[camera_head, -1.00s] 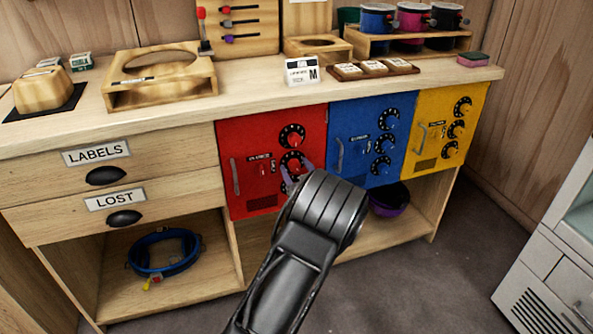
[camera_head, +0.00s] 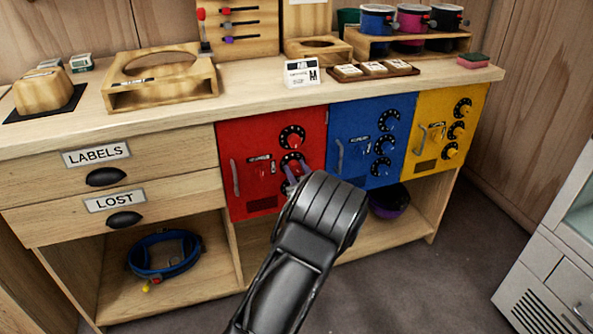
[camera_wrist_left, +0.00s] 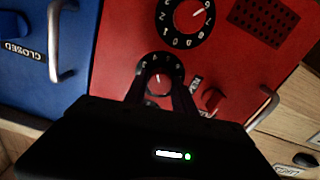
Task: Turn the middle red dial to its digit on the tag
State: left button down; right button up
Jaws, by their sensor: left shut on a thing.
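The red locker (camera_head: 236,145) has black dials with red knobs on its right side. Its top dial (camera_head: 292,136) is clear in the head view. The middle dial (camera_head: 293,158) is partly behind my left gripper (camera_head: 296,178). In the left wrist view, which is turned over, my left gripper (camera_wrist_left: 160,92) is shut on the middle dial's red knob (camera_wrist_left: 160,84), with a fingertip on either side. The lower dial (camera_wrist_left: 185,16) shows there with a white pointer mark; my arm hides it in the head view. I see no tag that I can read. My right gripper is out of view.
A blue locker (camera_head: 352,122) and a yellow locker (camera_head: 424,108) stand to the right of the red one. A white card (camera_head: 302,71) stands on the counter (camera_head: 245,88) above. A red latch knob (camera_wrist_left: 212,99) sits close beside the left gripper.

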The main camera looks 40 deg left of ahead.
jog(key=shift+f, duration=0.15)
pick_arm(q)
jog(key=shift+f+n+b, duration=0.15)
jog(key=shift+n+b, duration=0.25)
jog(key=shift+b, duration=0.1)
jog(key=shift+n+b, duration=0.8)
jog(key=shift+b, duration=0.1)
jog(key=n+b, duration=0.5)
jog(key=b, duration=0.1)
jog(key=shift+f, duration=0.2)
jog(key=n+b, duration=0.5)
jog(key=b, duration=0.1)
jog(key=shift+r+n+b, duration=0.2)
jog(key=shift+n+b, duration=0.55)
jog(key=shift+n, duration=0.15)
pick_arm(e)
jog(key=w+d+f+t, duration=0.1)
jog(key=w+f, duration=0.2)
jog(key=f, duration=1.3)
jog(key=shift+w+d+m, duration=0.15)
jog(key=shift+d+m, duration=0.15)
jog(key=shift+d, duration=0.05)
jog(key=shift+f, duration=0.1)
